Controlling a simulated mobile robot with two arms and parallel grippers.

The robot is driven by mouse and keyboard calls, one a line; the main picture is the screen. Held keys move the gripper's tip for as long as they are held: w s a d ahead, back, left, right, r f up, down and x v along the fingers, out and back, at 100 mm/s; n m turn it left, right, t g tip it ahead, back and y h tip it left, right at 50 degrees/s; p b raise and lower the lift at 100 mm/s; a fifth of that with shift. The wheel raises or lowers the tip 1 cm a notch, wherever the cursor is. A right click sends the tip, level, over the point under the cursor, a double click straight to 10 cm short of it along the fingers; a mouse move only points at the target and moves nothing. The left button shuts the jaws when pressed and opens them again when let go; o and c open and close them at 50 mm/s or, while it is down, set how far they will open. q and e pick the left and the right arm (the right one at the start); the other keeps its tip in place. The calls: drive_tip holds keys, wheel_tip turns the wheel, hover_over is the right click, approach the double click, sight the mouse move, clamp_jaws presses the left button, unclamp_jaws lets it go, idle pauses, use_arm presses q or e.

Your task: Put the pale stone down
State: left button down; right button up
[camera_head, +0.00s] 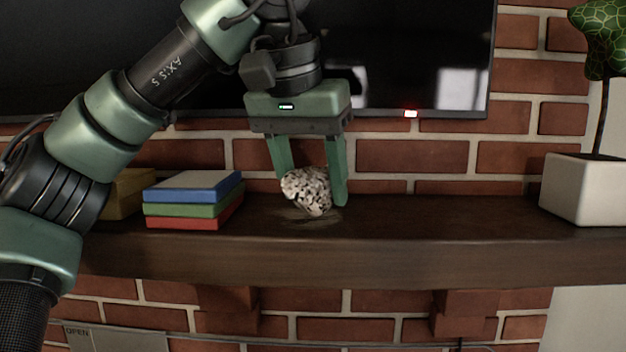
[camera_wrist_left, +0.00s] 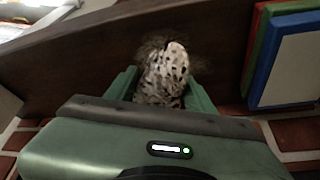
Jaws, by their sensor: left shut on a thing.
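The pale stone (camera_head: 308,191), white with black speckles, is between the green fingers of my left gripper (camera_head: 312,196), just over the dark wooden mantel shelf (camera_head: 430,225). The gripper points down and is shut on the stone. A shadow lies right under the stone; I cannot tell whether it touches the wood. In the left wrist view the stone (camera_wrist_left: 163,76) sits between the two fingertips (camera_wrist_left: 160,88), with the shelf (camera_wrist_left: 90,55) behind it. My right gripper is not in view.
A stack of blue, green and red books (camera_head: 193,200) lies left of the stone, with a yellow box-like object (camera_head: 127,193) behind it. A potted plant (camera_head: 585,188) stands at the right end. The shelf between stone and pot is clear. A dark screen (camera_head: 420,50) hangs above.

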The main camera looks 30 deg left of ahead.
sight(309, 169)
use_arm(q)
drive_tip(key=shift+f, duration=0.25)
drive_tip(key=shift+c, duration=2.3)
unclamp_jaws()
drive_tip(key=shift+s+r, duration=0.1)
drive_tip(key=shift+r, duration=0.3)
drive_tip(key=v, duration=0.7)
drive_tip(key=shift+s, duration=0.15)
drive_tip(key=shift+f, duration=0.1)
